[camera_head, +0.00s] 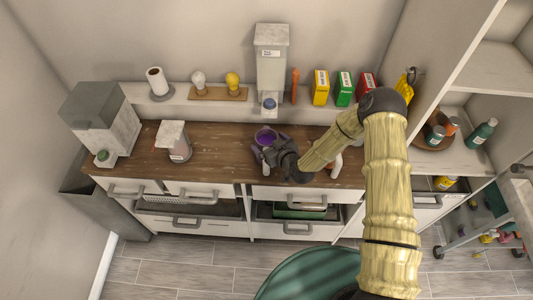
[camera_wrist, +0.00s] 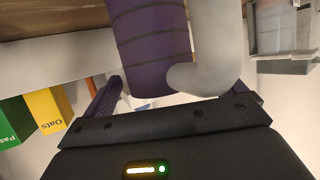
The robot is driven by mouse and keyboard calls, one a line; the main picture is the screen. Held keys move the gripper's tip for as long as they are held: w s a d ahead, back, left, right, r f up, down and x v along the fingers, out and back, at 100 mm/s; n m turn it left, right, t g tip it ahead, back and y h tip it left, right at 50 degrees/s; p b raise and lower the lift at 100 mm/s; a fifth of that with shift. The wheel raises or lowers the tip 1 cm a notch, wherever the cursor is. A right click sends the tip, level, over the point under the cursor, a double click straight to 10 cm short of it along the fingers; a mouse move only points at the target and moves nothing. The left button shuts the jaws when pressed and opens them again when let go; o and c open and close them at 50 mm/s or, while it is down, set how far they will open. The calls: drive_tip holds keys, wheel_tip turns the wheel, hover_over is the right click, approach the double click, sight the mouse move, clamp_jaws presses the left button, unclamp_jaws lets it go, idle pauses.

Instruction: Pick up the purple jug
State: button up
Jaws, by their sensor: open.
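The purple jug (camera_head: 265,136) stands on the brown wooden counter, near its back edge; my gripper partly hides its front. In the wrist view the dark purple, banded jug (camera_wrist: 148,40) fills the top middle, with a smooth grey curved part (camera_wrist: 210,50) beside it on the right, which looks like its handle. My gripper (camera_head: 267,153) is at the near side of the jug, close to it. In the wrist view my gripper (camera_wrist: 168,88) is open, its fingers spread to either side of the jug and grey part. Contact cannot be told.
A white dispenser (camera_head: 271,65) with a blue-topped item below it stands behind the jug. A shelf holds boxes (camera_head: 321,87) and an orange bottle (camera_head: 295,86). A white item (camera_head: 336,165) stands right of my gripper.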

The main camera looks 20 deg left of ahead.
drive_tip(key=c, duration=1.6)
wheel_tip(320, 180, up, 10)
drive_tip(key=b, duration=0.3)
drive_tip(key=shift+b, duration=0.4)
